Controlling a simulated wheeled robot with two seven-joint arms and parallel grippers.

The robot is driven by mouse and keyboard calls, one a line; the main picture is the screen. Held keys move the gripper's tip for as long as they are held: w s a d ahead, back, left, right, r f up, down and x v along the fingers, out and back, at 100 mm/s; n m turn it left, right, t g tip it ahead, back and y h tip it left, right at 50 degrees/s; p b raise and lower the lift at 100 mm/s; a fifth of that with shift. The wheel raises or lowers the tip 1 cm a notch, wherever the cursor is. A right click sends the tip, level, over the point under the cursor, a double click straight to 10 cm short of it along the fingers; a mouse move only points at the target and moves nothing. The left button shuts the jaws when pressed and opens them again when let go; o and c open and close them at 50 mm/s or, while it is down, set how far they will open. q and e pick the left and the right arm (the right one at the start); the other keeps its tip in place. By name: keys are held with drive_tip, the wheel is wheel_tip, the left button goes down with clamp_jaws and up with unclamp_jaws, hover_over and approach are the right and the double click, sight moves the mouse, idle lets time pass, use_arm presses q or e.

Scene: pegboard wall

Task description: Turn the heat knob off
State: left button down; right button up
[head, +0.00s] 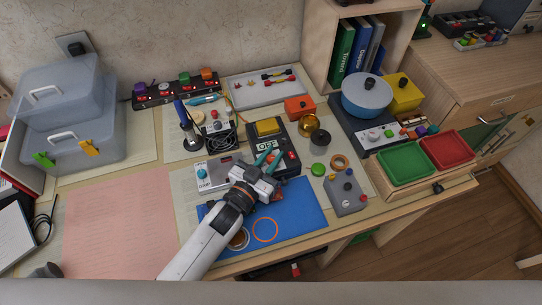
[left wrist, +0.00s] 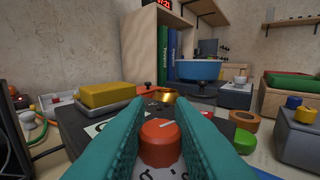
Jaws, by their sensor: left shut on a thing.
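A red-orange knob (left wrist: 160,143) with a pale pointer line sits on the dark control box (head: 292,133). In the left wrist view the fingers (left wrist: 160,125) are shut on the red knob, one on each side. The exact angle of the pointer against the markings is hard to read. My right gripper is not in view.
A blue pot (head: 367,97) stands on a cooker to the right. A grey box with coloured buttons (head: 345,193) and an orange ring (head: 340,161) lie right of the control box. A soldering iron stand (head: 190,135) is to the left. The pink mat (head: 120,225) is clear.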

use_arm(q)
drive_tip(key=shift+n+t+y, duration=0.5)
drive_tip(key=shift+n+y, duration=0.1)
drive_tip(key=shift+y, duration=0.3)
drive_tip(key=c, duration=1.3)
unclamp_jaws()
drive_tip(key=shift+s, duration=0.1)
drive_tip(key=b+v, duration=0.1)
drive_tip(key=v, duration=1)
drive_tip(key=shift+s+a, duration=0.25)
drive_tip(key=shift+s, duration=0.1)
